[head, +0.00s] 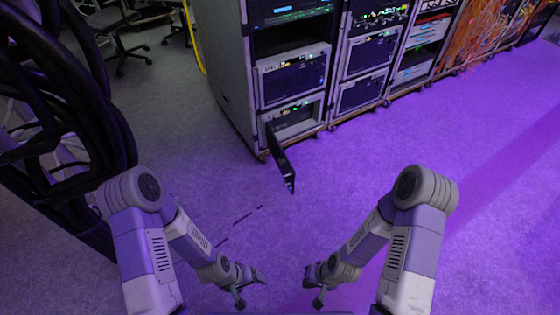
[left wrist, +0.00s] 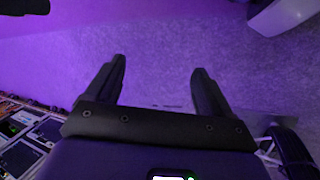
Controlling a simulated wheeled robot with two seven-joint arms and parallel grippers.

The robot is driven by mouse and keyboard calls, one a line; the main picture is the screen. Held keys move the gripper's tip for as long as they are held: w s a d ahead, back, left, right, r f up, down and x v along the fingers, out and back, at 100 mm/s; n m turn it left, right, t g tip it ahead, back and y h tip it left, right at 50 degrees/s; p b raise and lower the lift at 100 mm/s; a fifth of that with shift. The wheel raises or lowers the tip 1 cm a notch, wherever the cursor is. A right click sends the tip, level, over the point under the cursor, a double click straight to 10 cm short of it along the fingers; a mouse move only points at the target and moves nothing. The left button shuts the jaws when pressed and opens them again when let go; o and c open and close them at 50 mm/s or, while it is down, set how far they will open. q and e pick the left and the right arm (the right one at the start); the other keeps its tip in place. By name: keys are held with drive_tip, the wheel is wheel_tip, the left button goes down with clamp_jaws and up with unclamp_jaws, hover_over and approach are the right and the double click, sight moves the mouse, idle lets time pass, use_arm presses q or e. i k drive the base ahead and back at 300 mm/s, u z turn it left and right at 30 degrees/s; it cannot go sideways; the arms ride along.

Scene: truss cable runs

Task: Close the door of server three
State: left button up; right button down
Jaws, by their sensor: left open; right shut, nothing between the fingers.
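An open dark door (head: 281,163) sticks out from the bottom server (head: 294,117) of the nearest rack. It is hinged at the left side of that server and its free edge points toward me. No number is readable on the server. My left gripper (head: 252,289) is open and empty, low in front of me and well short of the door. Its two fingers also show apart in the left wrist view (left wrist: 158,72), with only floor between them. My right gripper (head: 314,285) is shut and empty, to the right of the left one and also apart from the door.
A row of racks (head: 243,85) runs from the centre to the upper right, with orange cables (head: 485,35) further along. Thick black cable coils (head: 75,95) stand close at the left. Chairs (head: 120,45) are behind. The floor (head: 370,160) before the racks is clear.

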sight(286, 170)
drive_tip(key=u, duration=0.15)
drive_tip(key=i, duration=0.8)
drive_tip(key=u, duration=0.7)
